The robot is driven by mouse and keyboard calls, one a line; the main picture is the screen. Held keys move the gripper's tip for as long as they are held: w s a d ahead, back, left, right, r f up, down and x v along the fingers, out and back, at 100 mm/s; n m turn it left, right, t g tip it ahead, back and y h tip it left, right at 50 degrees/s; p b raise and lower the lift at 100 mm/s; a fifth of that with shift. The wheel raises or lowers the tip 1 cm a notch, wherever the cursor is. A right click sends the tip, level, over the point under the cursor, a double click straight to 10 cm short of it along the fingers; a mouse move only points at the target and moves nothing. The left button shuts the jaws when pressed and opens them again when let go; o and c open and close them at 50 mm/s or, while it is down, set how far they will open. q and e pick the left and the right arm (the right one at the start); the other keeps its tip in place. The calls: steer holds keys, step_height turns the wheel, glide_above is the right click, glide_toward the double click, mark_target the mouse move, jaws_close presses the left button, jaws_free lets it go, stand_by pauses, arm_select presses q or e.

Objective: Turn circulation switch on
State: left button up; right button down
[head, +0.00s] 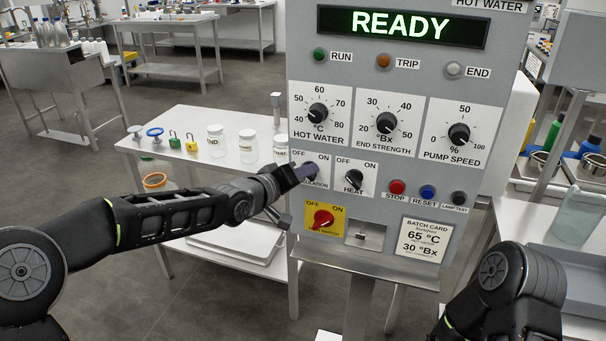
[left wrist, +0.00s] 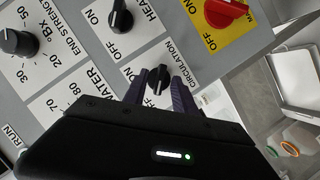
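The circulation switch is a small black knob (left wrist: 158,82) on a white plate with OFF and ON marks, at the lower left of the grey control panel (head: 420,90). I cannot tell clearly which mark the knob points to. My right arm shows at the lower right of the head view; its gripper is out of view.
The heat switch (head: 354,178) is just right of the circulation plate. A red switch on yellow (head: 324,217) is below. Stop (head: 397,187) and reset (head: 428,191) buttons lie farther right. A white table (head: 190,125) with jars and padlocks stands behind my left arm. The display (head: 402,25) reads READY.

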arm_select(q)
jaws_close()
stand_by(0.4)
